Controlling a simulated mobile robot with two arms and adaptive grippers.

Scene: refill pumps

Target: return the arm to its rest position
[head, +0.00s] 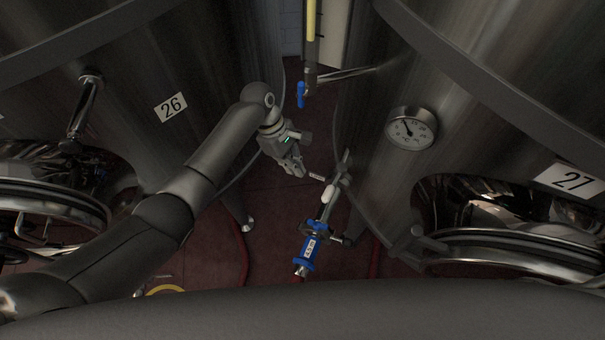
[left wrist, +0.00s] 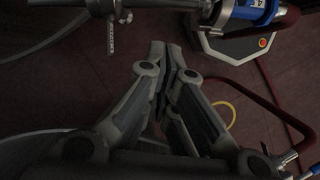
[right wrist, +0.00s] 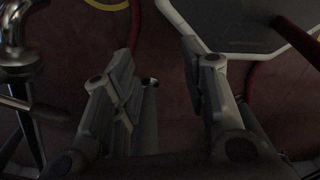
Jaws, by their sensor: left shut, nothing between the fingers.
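My left arm comes in from the left in the head view. Its gripper (head: 297,168) hangs in the gap between the two steel tanks, close to the pipe fitting with the blue pump. In the left wrist view the fingertips of this gripper (left wrist: 166,50) are together with nothing between them. My right gripper (right wrist: 160,52) shows only in the right wrist view. Its fingers stand apart over the dark red floor and hold nothing.
Tank 26 (head: 130,130) stands left and tank 27 (head: 480,130) right, with a gauge (head: 411,129). The blue pump (head: 311,249) and its piping are near the left gripper. A blue-handled valve (head: 301,94) is behind. Red hoses (left wrist: 262,104) cross the floor.

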